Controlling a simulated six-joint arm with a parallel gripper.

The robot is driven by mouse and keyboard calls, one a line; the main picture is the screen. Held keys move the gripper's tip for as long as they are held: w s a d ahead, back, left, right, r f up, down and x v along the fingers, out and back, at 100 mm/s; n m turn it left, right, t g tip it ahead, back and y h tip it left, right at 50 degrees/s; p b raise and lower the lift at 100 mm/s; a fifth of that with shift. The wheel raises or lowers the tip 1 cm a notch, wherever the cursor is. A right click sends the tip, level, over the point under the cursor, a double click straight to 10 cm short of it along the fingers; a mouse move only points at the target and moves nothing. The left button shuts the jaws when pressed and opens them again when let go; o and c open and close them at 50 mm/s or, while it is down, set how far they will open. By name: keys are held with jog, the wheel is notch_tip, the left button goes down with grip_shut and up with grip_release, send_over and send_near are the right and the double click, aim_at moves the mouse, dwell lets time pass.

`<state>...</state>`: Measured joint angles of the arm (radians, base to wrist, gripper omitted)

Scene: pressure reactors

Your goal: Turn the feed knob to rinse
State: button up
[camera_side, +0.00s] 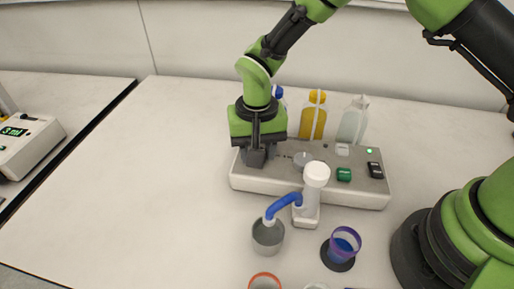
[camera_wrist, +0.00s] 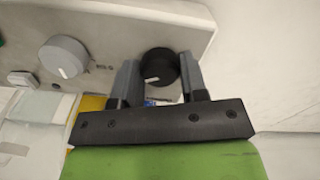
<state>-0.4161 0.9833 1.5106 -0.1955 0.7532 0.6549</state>
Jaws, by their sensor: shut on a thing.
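A round black knob (camera_wrist: 158,62) with a white pointer mark sits on the face of the pale control unit (camera_side: 250,184). My gripper (camera_side: 257,157) reaches down at the unit's left end. In the wrist view its two fingers (camera_wrist: 160,76) are closed around the black knob, one on each side. The knob's white mark points toward the lower left of that view. In the side view the gripper hides this knob. A grey knob (camera_side: 302,159) is beside it on the same unit. It also shows in the wrist view (camera_wrist: 64,57), with small lettering too blurred to read.
A green button (camera_side: 344,175) and black switch (camera_side: 375,170) are farther right. A yellow bottle (camera_side: 313,117) and clear bottle (camera_side: 352,123) stand behind. In front are a white-capped column (camera_side: 315,175), grey beaker (camera_side: 267,238) and purple cup (camera_side: 343,244). The table at left is clear.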

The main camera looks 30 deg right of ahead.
jog(key=o, duration=0.9)
jog(key=shift+o, duration=0.2)
jog(key=shift+r, duration=0.1)
notch_tip(320, 180, up, 10)
